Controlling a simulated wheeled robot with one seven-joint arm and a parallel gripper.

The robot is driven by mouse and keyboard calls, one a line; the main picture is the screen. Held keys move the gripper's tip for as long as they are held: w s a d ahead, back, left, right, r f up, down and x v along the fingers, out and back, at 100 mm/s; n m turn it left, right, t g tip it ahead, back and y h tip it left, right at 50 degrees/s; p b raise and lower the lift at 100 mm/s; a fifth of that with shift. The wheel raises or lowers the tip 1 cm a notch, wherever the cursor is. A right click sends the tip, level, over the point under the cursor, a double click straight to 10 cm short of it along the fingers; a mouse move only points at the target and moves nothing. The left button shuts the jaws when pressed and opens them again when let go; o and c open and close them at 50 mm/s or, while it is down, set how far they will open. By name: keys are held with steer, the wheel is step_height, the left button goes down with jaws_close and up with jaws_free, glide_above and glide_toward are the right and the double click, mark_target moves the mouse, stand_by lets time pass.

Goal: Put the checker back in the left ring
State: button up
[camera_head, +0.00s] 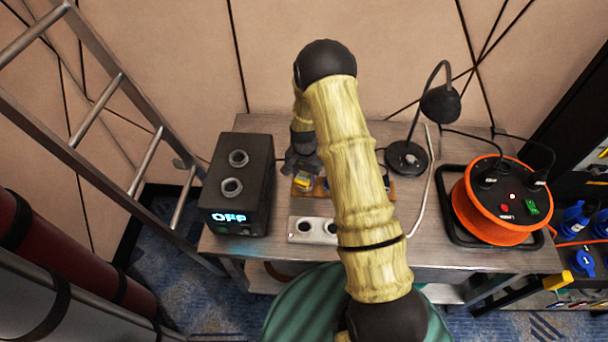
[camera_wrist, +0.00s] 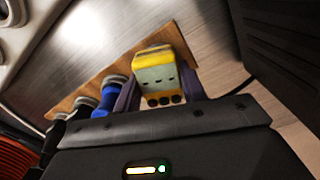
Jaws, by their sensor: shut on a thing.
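The checker is a yellow block with a grey face and dark marks, seen in the wrist view (camera_wrist: 157,74). My gripper (camera_wrist: 160,90) is shut on it, with one finger on each side. In the head view the yellow checker (camera_head: 303,183) shows small below my gripper (camera_head: 301,170). It is over or at the left part of a wooden holder (camera_head: 378,197), partly hidden by my arm. The holder's board also shows in the wrist view (camera_wrist: 118,71). The left ring is not clearly visible; I cannot tell whether the checker is inside it.
Blue (camera_wrist: 107,99) and black (camera_wrist: 82,109) handles stand beside the checker along the board. A black box (camera_head: 240,185) reading "OFF" is at left. A white panel with two round holes (camera_head: 304,238) lies in front. A lamp (camera_head: 407,158) and an orange reel (camera_head: 495,205) are at right.

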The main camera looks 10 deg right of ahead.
steer(key=shift+f, duration=0.15)
steer(key=o, duration=1.6)
steer(key=shift+r+p, duration=1.9)
steer(key=shift+r, duration=1.15)
